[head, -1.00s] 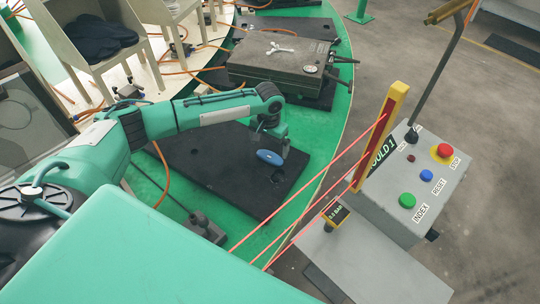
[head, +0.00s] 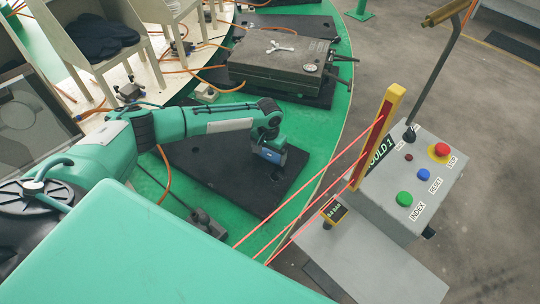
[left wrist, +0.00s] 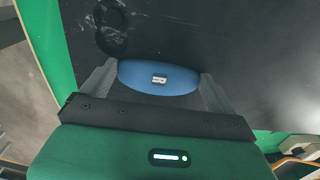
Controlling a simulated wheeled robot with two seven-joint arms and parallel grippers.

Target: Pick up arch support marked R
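The arch support is a blue oval piece (left wrist: 140,76) with a small pale label on top; the letter is too small to read surely. It shows between the two fingers of my left gripper (left wrist: 159,80) in the left wrist view, its long axis running from finger to finger. The fingertips are at or very near its two ends; I cannot tell whether they press on it. In the head view my left gripper (head: 270,154) is down at the black plate (head: 220,175), largely covering the support. My right gripper is not in view.
A closed grey mould (head: 280,65) lies on the green carousel (head: 320,135) behind. A control box (head: 410,185) with several buttons and a yellow post (head: 385,130) with red beams stand at the right. Orange hoses cross the carousel.

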